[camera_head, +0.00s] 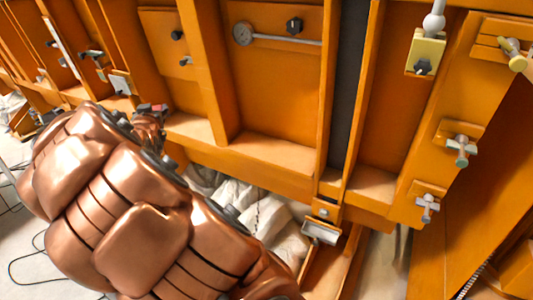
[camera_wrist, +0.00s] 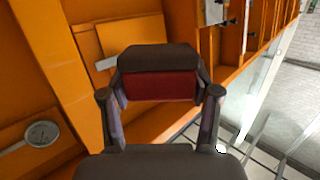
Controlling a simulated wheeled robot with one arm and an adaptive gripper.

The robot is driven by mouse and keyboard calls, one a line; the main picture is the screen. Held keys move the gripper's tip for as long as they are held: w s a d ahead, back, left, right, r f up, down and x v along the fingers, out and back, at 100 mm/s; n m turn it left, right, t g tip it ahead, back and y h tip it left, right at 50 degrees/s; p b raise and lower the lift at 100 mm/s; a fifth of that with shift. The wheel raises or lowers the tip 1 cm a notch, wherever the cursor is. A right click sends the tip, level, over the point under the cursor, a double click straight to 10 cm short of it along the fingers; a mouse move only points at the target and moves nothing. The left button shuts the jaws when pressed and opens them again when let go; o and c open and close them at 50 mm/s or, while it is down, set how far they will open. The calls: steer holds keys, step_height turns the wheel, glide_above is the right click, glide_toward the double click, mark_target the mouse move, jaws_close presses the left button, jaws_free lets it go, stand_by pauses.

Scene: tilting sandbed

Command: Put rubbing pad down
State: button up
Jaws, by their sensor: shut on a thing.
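The rubbing pad seems to be the dark block with a dark red face (camera_wrist: 160,87) at the centre of the wrist view. My gripper (camera_wrist: 160,104) is shut on it, with dark links at its left and right sides. The lower part of the view is filled by a dark part of my gripper, which hides what lies below. In the head view my gripper (camera_head: 148,127) is small and partly hidden behind my copper arm, beside the orange frame. A small reddish patch shows at it, too small to tell apart clearly.
The orange sandbed frame (camera_head: 275,150) has upright ribs and ledges close to my arm. A round gauge (camera_head: 242,34) with a rod sits on its panel; a gauge (camera_wrist: 42,133) also shows in the wrist view. White sacks (camera_head: 240,200) lie below. Clamps (camera_head: 462,148) protrude at right.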

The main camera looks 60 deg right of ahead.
steer(key=s+d+f+m+g+h+b, duration=0.1)
steer(key=s+d+f+m+g, duration=0.3)
steer(key=s, duration=0.5)
steer(key=s+d+f+m+g+h, duration=0.25)
steer(key=s+d+f, duration=0.2)
steer(key=s, duration=0.35)
steer(key=s+d+f+m+g+h+b, duration=0.15)
steer(key=s+d+f+g, duration=0.3)
steer(key=s, duration=0.45)
steer(key=y+p, duration=0.1)
steer(key=p, duration=0.2)
glide_above(261, 149)
step_height(261, 149, down, 2)
steer(key=shift+a+m, duration=0.1)
steer(key=shift+m, duration=0.3)
steer(key=shift+f+p, duration=0.3)
steer(key=shift+f, duration=1.55)
steer(key=shift+f, duration=0.1)
steer(key=shift+f, duration=0.1)
steer(key=o, duration=1.2)
steer(key=shift+c, duration=0.2)
